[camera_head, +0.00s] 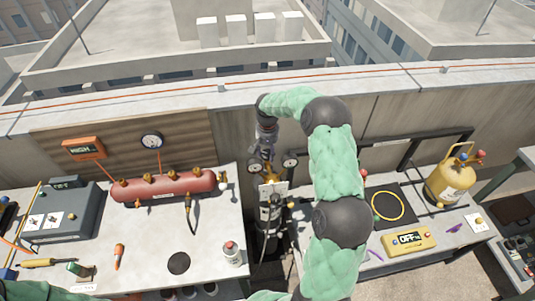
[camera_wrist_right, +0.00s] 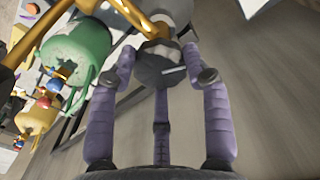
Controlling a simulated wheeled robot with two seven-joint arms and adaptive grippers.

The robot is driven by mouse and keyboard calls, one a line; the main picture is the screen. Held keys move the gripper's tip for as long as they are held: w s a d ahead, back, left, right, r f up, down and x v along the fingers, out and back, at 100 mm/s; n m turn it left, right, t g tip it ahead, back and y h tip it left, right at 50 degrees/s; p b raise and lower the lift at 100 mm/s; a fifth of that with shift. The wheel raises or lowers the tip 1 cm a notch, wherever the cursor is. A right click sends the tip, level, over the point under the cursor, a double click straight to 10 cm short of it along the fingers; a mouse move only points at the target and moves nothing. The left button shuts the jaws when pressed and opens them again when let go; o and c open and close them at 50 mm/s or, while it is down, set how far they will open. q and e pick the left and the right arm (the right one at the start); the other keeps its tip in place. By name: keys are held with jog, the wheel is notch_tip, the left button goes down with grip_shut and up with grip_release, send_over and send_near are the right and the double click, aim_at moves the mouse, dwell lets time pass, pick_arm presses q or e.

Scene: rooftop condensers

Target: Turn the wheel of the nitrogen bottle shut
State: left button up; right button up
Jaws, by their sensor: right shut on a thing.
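The nitrogen bottle (camera_head: 269,213) stands dark and upright in the gap between two tables in the head view. Its regulator carries two round gauges (camera_head: 290,162). My right gripper (camera_head: 264,157) reaches down onto the bottle's top from above. In the wrist view its purple fingers (camera_wrist_right: 160,82) are closed around the dark grey wheel (camera_wrist_right: 160,68), which has a light mark on its face. The wheel is hidden by the gripper in the head view. Brass-coloured fittings (camera_wrist_right: 142,18) lie beyond it. My left gripper is not in view.
The left table (camera_head: 215,260) holds a red manifold cylinder (camera_head: 165,186) and a grey case (camera_head: 60,212). The right table holds a yellow scale (camera_head: 408,240), a black pad (camera_head: 380,205) and a yellow cylinder (camera_head: 449,184). A parapet wall runs behind the bottle.

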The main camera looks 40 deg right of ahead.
aim_at(268, 153)
jog(key=m+b, duration=0.2)
jog(key=m, duration=0.4)
jog(key=shift+f, duration=0.15)
jog(key=m+b, duration=0.1)
jog(key=m, duration=0.5)
jog(key=shift+m, duration=0.4)
jog(key=o, duration=1.2)
jog(key=shift+c, duration=0.2)
notch_tip(268, 153, up, 12)
